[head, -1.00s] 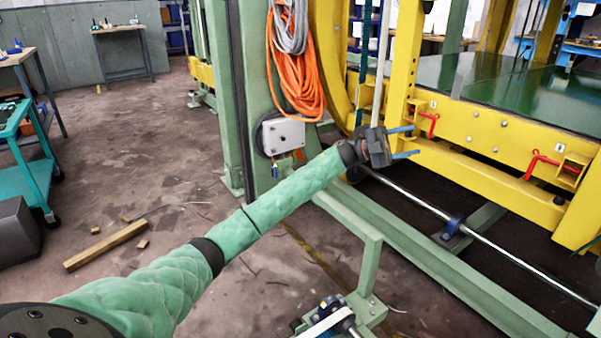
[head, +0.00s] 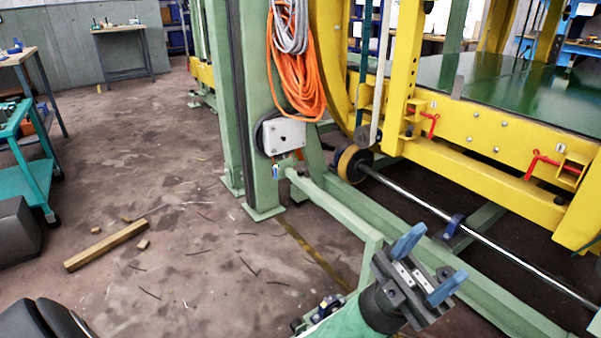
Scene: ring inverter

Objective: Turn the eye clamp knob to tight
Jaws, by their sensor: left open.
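My left gripper (head: 428,266) is low right of centre in the head view. Its two blue fingers are spread apart with nothing between them. It is in front of the green base rail and well below the yellow frame (head: 490,135). One red clamp handle (head: 426,119) is on the yellow frame up and to the right of the gripper's near area, and a second red handle (head: 548,163) is further right. Neither is touched. I cannot make out which part is the eye clamp knob, or its setting. My right gripper is not in view.
A steel shaft (head: 490,238) runs along the frame's foot behind the gripper. A green post (head: 236,110) carries an orange cable coil (head: 297,85) and a grey box (head: 283,135). A wood block (head: 106,246) lies on the otherwise mostly open floor at left.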

